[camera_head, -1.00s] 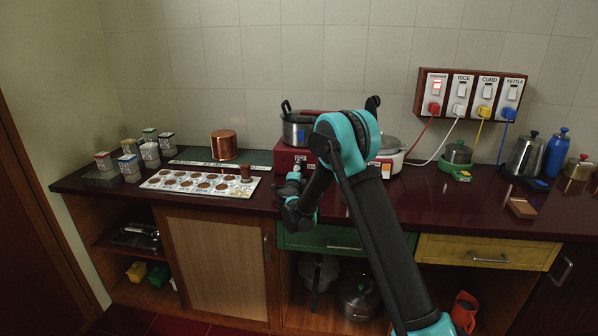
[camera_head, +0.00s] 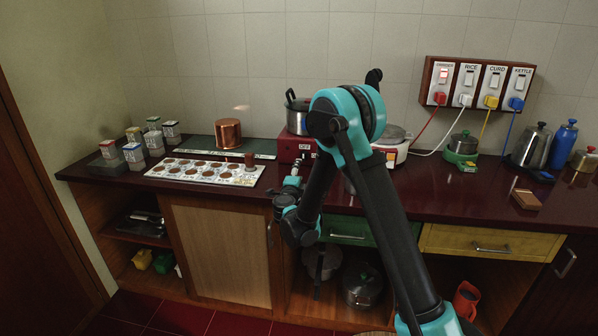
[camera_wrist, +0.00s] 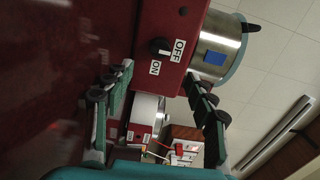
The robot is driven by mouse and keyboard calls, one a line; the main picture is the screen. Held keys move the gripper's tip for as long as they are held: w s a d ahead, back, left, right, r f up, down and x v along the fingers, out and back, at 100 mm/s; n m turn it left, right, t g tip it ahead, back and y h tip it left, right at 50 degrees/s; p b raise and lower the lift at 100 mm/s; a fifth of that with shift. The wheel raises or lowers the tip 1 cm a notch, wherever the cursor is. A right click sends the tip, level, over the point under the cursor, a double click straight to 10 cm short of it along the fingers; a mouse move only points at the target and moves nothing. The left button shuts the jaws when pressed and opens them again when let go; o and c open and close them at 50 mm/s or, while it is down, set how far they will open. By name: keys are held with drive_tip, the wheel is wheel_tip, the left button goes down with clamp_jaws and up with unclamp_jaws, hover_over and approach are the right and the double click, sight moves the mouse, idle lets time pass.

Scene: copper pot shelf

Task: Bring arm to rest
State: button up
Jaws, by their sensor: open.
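My gripper (camera_head: 297,166) is in front of the counter's front edge, before the red cooker, with my arm folded down from the elbow. In the wrist view my gripper (camera_wrist: 165,84) shows its two dark fingers spread wide apart, with nothing held between them. The red cooker front with an ON/OFF knob (camera_wrist: 160,46) and a steel pot (camera_wrist: 218,46) with a blue patch are beyond the fingers. The wrist picture is rolled sideways. My arm hides part of the cooker in the head view.
A copper pot (camera_head: 228,134) stands on the left, behind a white tray (camera_head: 258,179) of round brown pieces. Several labelled containers stand farther left. Green drawer (camera_head: 347,231) lies behind my arm.

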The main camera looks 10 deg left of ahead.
drive_tip(key=s+d+r+n+g+y, duration=0.1)
drive_tip(key=s+d+r+n+y, duration=0.25)
drive_tip(key=r+n, duration=0.25)
drive_tip(key=s+d+r+n+g+y, duration=0.1)
drive_tip(key=s+d+r+n+y, duration=0.2)
drive_tip(key=r+n+y, duration=0.25)
drive_tip(key=s+d+f+n+g+h, duration=0.2)
drive_tip(key=s+d+f+g, duration=0.2)
drive_tip(key=s+d, duration=0.5)
drive_tip(key=s+d+f+n+g+h, duration=0.2)
drive_tip(key=s+d+f+g+h, duration=0.1)
drive_tip(key=s+d+f, duration=0.6)
drive_tip(key=s+d+f+n+g+h, duration=0.2)
drive_tip(key=s+d+f, duration=0.4)
drive_tip(key=s, duration=0.9)
drive_tip(key=d+g+h, duration=0.1)
drive_tip(key=d+g, duration=0.1)
drive_tip(key=d, duration=0.1)
drive_tip(key=shift+s+f+n+g, duration=0.15)
drive_tip(key=shift+f+n+g, duration=0.05)
drive_tip(key=shift+n+g, duration=0.2)
